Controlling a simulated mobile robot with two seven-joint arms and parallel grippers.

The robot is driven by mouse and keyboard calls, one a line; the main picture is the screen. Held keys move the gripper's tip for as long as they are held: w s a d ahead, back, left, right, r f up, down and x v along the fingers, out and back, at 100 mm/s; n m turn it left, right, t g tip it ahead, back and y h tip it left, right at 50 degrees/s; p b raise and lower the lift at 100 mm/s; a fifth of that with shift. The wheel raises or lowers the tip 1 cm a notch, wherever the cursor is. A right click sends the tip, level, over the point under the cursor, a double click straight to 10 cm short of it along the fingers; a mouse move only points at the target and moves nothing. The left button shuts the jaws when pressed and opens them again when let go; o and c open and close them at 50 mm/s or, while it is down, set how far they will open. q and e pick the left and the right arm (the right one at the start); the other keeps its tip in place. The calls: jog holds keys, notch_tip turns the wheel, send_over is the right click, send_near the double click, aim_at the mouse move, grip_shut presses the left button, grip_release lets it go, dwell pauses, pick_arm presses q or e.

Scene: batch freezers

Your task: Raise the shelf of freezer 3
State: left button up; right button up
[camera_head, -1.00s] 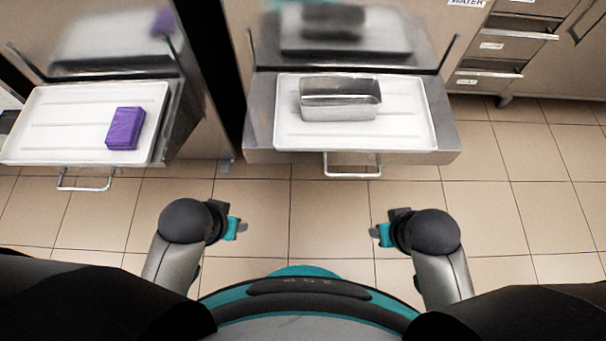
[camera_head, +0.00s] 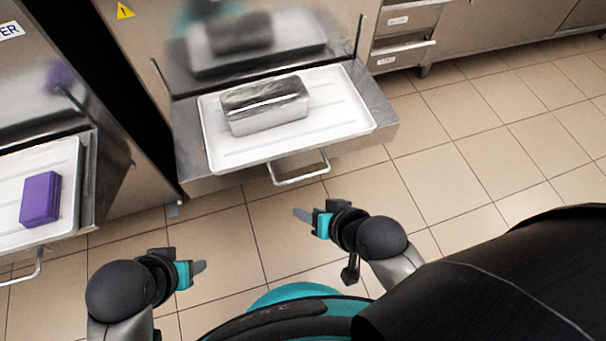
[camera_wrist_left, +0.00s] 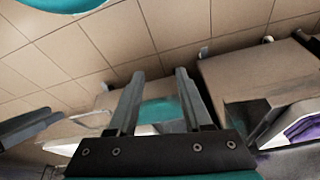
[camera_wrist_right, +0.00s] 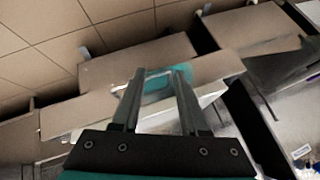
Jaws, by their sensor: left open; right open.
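A fold-down freezer shelf (camera_head: 385,125) with a white tray (camera_head: 350,130) stands out level from a steel freezer front, with a metal handle (camera_head: 300,172) at its front edge. A metal pan (camera_head: 268,115) sits on the tray. A second shelf with a white tray (camera_head: 65,165), a handle (camera_head: 30,270) and a purple block (camera_head: 40,198) is at the left edge. No number shows on either freezer. My right gripper (camera_head: 303,215) is open and empty, just in front of the middle shelf's handle, apart from it. My left gripper (camera_head: 200,267) is open and empty over the floor.
A dark gap (camera_head: 135,80) separates the two freezers. Drawers (camera_head: 402,50) stand at the back right. The tiled floor (camera_head: 480,150) to the right is clear. A yellow warning sign (camera_head: 125,10) is on the middle freezer.

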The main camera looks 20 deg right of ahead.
notch_tip(320, 180, down, 2)
jog(key=w+a+f+m+t+y, duration=0.1)
jog(key=a+m+t, duration=0.1)
jog(key=m+t, duration=0.15)
pick_arm(q)
jog(key=s+x, duration=0.1)
jog(key=x, duration=0.5)
pick_arm(e)
jog(key=m+t+h, duration=0.4)
jog(key=m+t, duration=0.1)
jog(key=m, duration=0.7)
send_near(304, 176)
pick_arm(q)
notch_tip(304, 176, up, 6)
jog(key=t+b, duration=0.1)
jog(key=b, duration=0.3)
jog(key=w+d+t+h+b, duration=0.1)
jog(key=w+d+t+h, duration=0.1)
jog(key=w+d+t, duration=0.1)
jog(key=shift+w+d+f+m+t, duration=0.3)
jog(key=shift+w+d+f, duration=0.1)
jog(key=shift+w+d, duration=0.35)
pick_arm(e)
jog(key=shift+f+x, duration=0.15)
jog(key=shift+x, duration=2.45)
jog(key=shift+f+x, duration=0.1)
jog(key=shift+x, duration=2.45)
jog(key=shift+c, duration=0.4)
grip_shut()
